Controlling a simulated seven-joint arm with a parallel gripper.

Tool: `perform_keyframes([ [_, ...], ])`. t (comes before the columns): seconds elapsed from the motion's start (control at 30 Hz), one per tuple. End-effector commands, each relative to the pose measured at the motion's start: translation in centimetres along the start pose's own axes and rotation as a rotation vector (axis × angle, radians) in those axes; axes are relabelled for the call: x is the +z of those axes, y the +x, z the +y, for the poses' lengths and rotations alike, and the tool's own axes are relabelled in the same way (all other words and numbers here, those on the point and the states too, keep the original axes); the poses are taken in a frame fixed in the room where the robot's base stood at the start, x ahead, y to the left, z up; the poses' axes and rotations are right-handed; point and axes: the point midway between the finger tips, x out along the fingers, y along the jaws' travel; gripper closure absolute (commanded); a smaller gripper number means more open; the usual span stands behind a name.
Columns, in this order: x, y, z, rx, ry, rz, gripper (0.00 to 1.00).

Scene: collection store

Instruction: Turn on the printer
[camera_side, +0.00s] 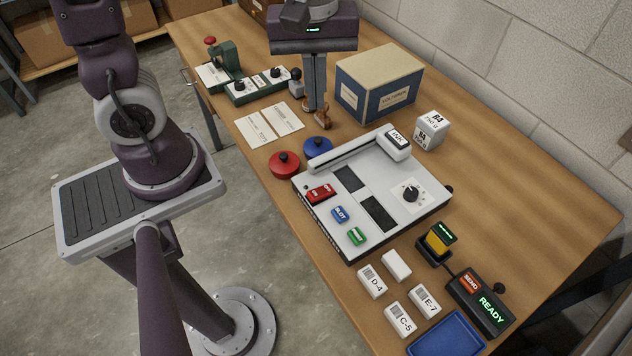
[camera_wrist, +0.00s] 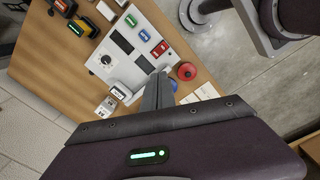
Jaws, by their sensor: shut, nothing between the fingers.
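A flat white machine, seemingly the printer (camera_side: 322,215), sits mid-table. Its near edge carries a red rocker switch (camera_side: 320,194), a blue button (camera_side: 340,214) and a green button (camera_side: 357,236). A black knob (camera_side: 411,193) is on its right part, and a white head on a rail spans its far edge. The red switch also shows in the wrist view (camera_wrist: 159,49). I cannot tell the switch's position. My gripper (camera_side: 316,108) is shut and empty, pointing down beyond the machine's far edge, apart from the switch. Its fingers show in the wrist view (camera_wrist: 158,76).
A wooden-handled stamp (camera_side: 323,117) is close to my fingertips. A blue-tan box (camera_side: 379,85) stands to the right. Labelled blocks, a blue tray (camera_side: 447,335) and a READY display (camera_side: 481,300) are at the near end.

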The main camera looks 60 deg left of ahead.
Motion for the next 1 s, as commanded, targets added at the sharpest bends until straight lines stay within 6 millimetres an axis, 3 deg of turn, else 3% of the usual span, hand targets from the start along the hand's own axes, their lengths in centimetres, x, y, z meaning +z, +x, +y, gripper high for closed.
perform_keyframes([
  [0.1, -0.3, 4.2, 1.3, -0.114, -0.252, -0.038, 1.0],
  [0.23, -0.4, 7.3, 1.8, -0.191, -0.436, -0.041, 1.0],
  [0.37, -0.4, 8.5, 2.0, -0.221, -0.511, -0.038, 1.0],
  [0.73, -0.4, 8.9, 1.8, -0.225, -0.519, -0.038, 1.0],
  [1.0, 0.2, 13.8, 0.7, -0.229, -0.517, -0.039, 1.0],
])
